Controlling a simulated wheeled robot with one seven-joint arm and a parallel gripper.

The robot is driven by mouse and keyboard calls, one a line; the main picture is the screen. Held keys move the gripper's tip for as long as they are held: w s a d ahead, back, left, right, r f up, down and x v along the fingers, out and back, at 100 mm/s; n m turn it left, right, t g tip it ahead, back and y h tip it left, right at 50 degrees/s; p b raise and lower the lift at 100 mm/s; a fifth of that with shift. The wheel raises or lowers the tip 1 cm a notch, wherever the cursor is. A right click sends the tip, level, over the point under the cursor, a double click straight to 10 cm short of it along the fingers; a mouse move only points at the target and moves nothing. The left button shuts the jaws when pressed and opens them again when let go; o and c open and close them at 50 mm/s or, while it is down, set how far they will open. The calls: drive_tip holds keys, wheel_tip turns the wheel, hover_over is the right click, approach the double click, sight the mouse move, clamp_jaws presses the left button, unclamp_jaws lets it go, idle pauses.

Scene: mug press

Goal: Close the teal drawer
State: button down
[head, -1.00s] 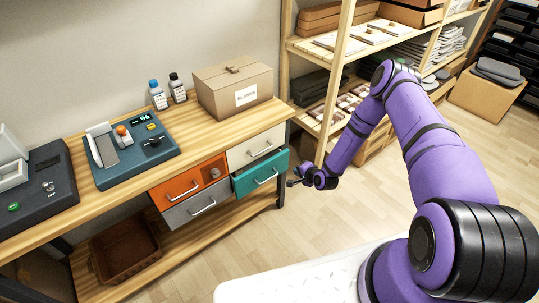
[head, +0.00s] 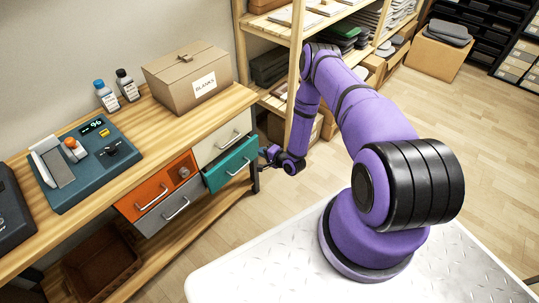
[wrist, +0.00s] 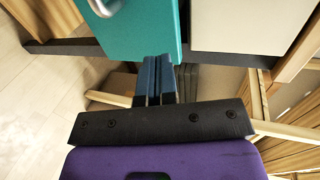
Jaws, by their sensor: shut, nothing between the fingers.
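The teal drawer (head: 232,164) is at the lower right of the drawer block under the wooden bench, and it stands out past its neighbours. Its metal handle (head: 238,167) is on the front face. My gripper (head: 268,154) is just to the right of the drawer front in the head view, shut and empty. In the wrist view, the shut fingers (wrist: 158,75) point at the lower edge of the teal front (wrist: 140,30). Whether they touch it I cannot tell. The handle also shows at the top of the wrist view (wrist: 103,6).
Around it are a cream drawer (head: 222,137), an orange drawer (head: 157,187) and a grey drawer (head: 163,213). A wooden shelf (head: 293,75) is behind my arm. Floor is free in front of the drawers.

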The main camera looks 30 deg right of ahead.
sight(247, 142)
drive_tip(key=x, duration=0.3)
drive_tip(key=r+x, duration=0.1)
drive_tip(key=x, duration=0.1)
drive_tip(key=shift+w+a, duration=0.1)
drive_tip(key=shift+w, duration=0.4)
drive_tip(key=w, duration=0.2)
drive_tip(key=w+a, duration=0.1)
drive_tip(key=w, duration=0.1)
drive_tip(key=shift+w+a, duration=0.15)
drive_tip(key=shift+a, duration=0.05)
drive_tip(key=shift+w+r, duration=0.1)
drive_tip(key=shift+w, duration=0.05)
drive_tip(key=shift+a, duration=0.1)
